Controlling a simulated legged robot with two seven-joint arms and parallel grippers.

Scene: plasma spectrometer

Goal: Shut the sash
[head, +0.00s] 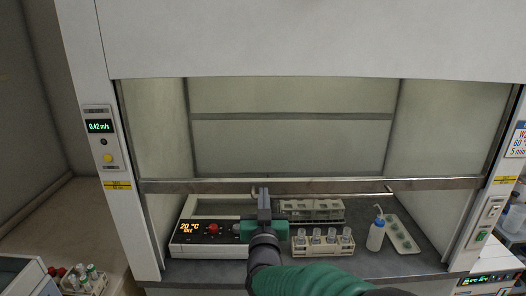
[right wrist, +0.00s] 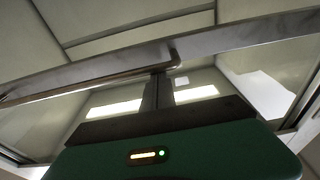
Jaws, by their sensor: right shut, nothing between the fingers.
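The fume hood sash is a clear pane with a metal bottom rail (head: 165,186) in the head view. The rail stands partway down the opening, with a gap below it to the worktop. A long bar handle (head: 350,194) runs along the rail; it also shows in the right wrist view (right wrist: 110,78). My right gripper (head: 264,192) is at the left end of the handle, its fingertips just at the rail. It is shut and holds nothing. In the right wrist view the fingertips (right wrist: 160,78) reach up to the handle's end. I cannot tell whether they touch it. My left gripper is not in view.
Under the sash stand a hotplate (head: 195,232), a vial rack (head: 322,246), a tube rack (head: 312,206), a wash bottle (head: 376,234) and a white tray (head: 402,230). An airflow display (head: 99,127) is on the left post. Another rack (head: 85,281) stands outside at left.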

